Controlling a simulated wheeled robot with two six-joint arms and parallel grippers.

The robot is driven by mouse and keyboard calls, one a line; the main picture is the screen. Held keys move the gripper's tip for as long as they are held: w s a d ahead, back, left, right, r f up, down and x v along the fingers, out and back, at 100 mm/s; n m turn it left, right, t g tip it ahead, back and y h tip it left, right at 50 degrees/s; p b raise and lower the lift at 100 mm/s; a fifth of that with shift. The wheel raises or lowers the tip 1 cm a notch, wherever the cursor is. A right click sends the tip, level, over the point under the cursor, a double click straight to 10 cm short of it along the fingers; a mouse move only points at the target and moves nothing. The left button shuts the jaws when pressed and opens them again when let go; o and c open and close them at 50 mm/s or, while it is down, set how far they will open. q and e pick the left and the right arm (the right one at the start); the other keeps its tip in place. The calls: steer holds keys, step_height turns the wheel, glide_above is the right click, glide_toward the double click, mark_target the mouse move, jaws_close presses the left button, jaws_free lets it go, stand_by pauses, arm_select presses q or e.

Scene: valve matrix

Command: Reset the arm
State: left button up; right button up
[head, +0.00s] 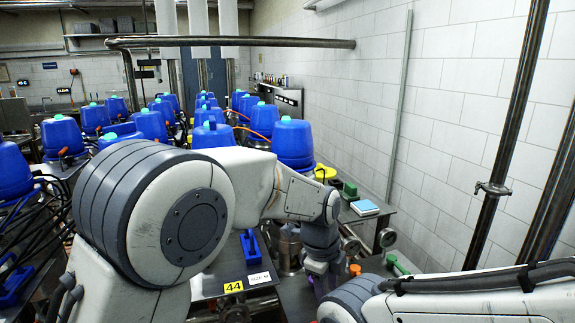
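My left arm (185,215) comes in from the lower left with a big white and dark grey joint. Its forearm reaches right and bends down at a grey wrist (320,238). The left gripper (320,275) points down near the dark bench, close to a metal cylinder (289,250). Its fingertips are too small and partly hidden to tell open from shut. My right arm (450,300) lies across the bottom right corner. Its gripper is not in view.
Several blue domed valve units (292,143) with teal caps stand in rows behind the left arm. A yellow "44" label (233,287) is on the bench. A blue-topped box (365,207) and green handle (398,265) lie right. Vertical pipes (510,130) stand before the tiled wall.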

arm_select(q)
steer(key=s+a+f+n+y, duration=0.15)
steer(key=s+a+n, duration=0.25)
steer(key=a+n, duration=0.45)
steer(key=s+a+f+n+t, duration=0.1)
steer(key=s+a+f+n, duration=0.15)
steer(key=a+n, duration=0.6)
steer(key=s+a+f+n, duration=0.2)
steer(key=s+a+n, duration=0.2)
steer(key=a+n, duration=0.45)
steer(key=s+d+r+m+g, duration=0.1)
steer(key=s+d+r+m, duration=0.1)
steer(key=s+d+m, duration=0.2)
steer(key=s+d+r+m+g+b, duration=0.1)
steer(key=s+d+r+m, duration=0.2)
steer(key=s+d, duration=0.5)
steer(key=shift+s+d+m+h, duration=0.15)
steer(key=shift+s+m+h, duration=0.25)
steer(key=shift+s, duration=0.8)
stand_by(0.6)
